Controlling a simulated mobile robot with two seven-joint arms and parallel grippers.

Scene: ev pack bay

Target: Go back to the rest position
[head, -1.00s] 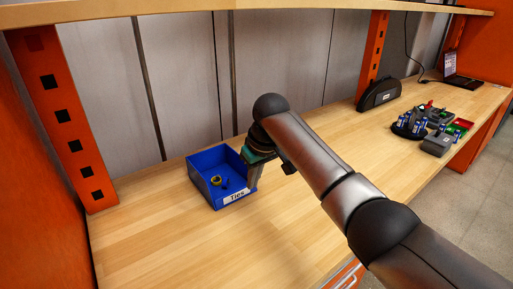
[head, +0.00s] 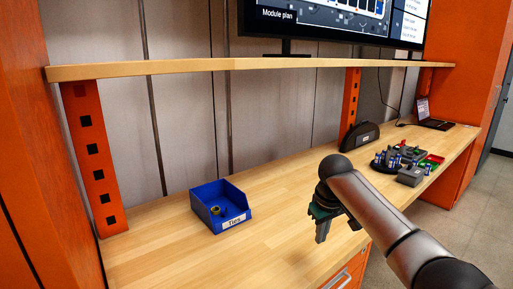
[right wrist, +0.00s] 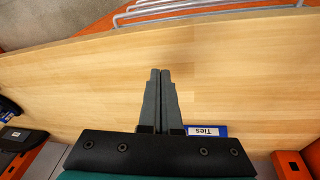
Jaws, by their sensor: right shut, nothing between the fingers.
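My right gripper (head: 323,230) is in the head view, above the front part of the wooden workbench (head: 290,190). It hangs fingers down, to the right of the blue bin and apart from it. In the right wrist view its two fingers (right wrist: 160,72) are pressed together with nothing between them. My left gripper is not in view.
A black case (head: 360,136), a cluster of small parts (head: 388,160) and a laptop (head: 432,122) stand farther right. A shelf (head: 200,67) runs above.

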